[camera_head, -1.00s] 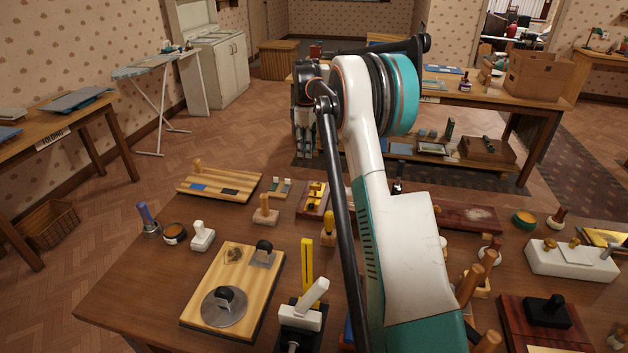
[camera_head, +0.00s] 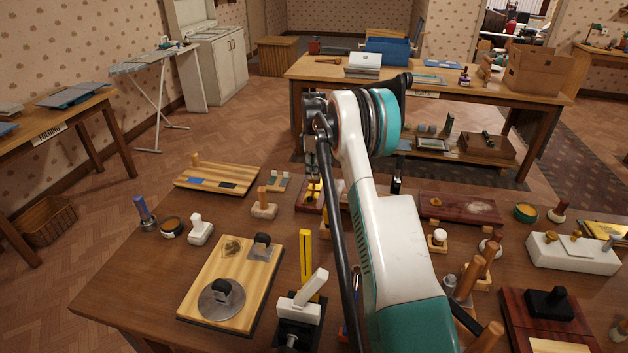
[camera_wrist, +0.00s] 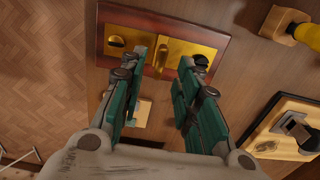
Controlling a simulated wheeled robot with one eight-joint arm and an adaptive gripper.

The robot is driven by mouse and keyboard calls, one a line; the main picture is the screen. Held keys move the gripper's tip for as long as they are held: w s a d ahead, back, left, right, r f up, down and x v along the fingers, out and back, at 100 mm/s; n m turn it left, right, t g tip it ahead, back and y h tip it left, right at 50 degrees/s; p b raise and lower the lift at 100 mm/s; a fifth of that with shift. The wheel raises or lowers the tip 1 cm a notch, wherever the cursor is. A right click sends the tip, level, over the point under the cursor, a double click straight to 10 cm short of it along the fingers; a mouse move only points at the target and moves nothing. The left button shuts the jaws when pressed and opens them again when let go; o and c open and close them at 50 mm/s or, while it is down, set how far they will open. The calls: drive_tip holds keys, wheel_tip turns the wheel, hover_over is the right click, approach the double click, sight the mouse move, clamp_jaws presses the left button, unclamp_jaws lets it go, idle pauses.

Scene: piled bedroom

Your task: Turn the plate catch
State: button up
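The plate catch is a brass plate (camera_wrist: 180,48) on a dark red-brown board (camera_wrist: 165,18) in the wrist view. A small raised brass piece (camera_wrist: 162,56) stands near its middle, a brass knob (camera_wrist: 115,41) at its left and a black round part (camera_wrist: 201,61) at its right. In the head view the board (camera_head: 304,204) lies at the far side of the table, partly hidden by my arm. My gripper (camera_wrist: 157,74) is open and empty, its fingers pointing at the plate, one on each side of the raised piece. I cannot tell the gap to the plate.
A wooden block with a yellow handle (camera_wrist: 285,22) and a board with a metal plate (camera_wrist: 292,128) lie to the right in the wrist view. A pale board (camera_head: 215,178) and a small pegged block (camera_head: 264,210) stand left of the catch. The table (camera_head: 150,270) is crowded.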

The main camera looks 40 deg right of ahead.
sight(314, 184)
drive_tip(key=shift+f+b, duration=0.3)
drive_tip(key=shift+f, duration=1.35)
clamp_jaws()
